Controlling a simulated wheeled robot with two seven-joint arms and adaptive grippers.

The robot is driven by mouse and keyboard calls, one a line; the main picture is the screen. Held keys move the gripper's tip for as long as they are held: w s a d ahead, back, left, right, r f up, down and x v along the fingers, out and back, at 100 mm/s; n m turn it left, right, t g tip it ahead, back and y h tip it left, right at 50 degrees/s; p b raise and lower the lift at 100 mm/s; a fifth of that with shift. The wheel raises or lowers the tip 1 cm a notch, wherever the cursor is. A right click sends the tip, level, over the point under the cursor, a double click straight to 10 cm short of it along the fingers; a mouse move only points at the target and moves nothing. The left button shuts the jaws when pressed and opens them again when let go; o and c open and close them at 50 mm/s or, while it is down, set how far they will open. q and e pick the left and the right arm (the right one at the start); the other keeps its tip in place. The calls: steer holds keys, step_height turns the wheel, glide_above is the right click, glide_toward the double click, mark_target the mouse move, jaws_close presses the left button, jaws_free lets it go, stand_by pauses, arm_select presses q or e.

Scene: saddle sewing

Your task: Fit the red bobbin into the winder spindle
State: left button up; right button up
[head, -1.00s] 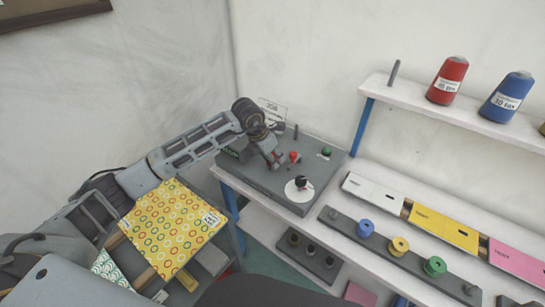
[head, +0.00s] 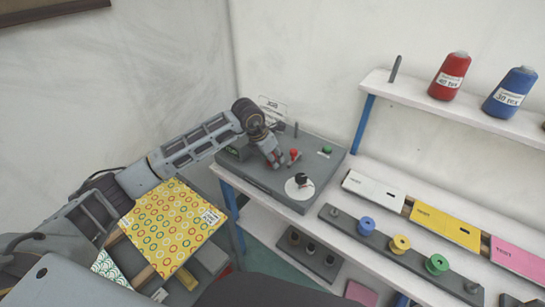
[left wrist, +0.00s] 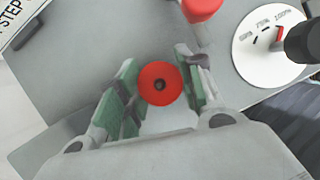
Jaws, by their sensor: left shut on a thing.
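The red bobbin (left wrist: 160,83) sits between the green-padded fingers of my left gripper (left wrist: 158,95) in the left wrist view, its round face and dark centre hole toward the camera. My left gripper (head: 275,161) is shut on it, low over the grey winder (head: 262,181) in the head view. There the bobbin is hard to make out at the fingers. The winder spindle cannot be made out clearly, so I cannot tell whether the bobbin is on it. My right gripper is not in view.
The winder carries a red knob (head: 294,154), beside my left gripper, a green button (head: 327,149), an upright grey post (head: 296,130) and a white dial (head: 299,188) with a black knob. Blue (head: 366,225), yellow (head: 400,243) and green (head: 436,265) bobbins stand on a grey rack to the right.

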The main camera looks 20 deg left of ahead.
arm_select(q)
steer(key=o, duration=1.2)
steer(key=v, duration=1.2)
steer(key=shift+s+f, duration=0.1)
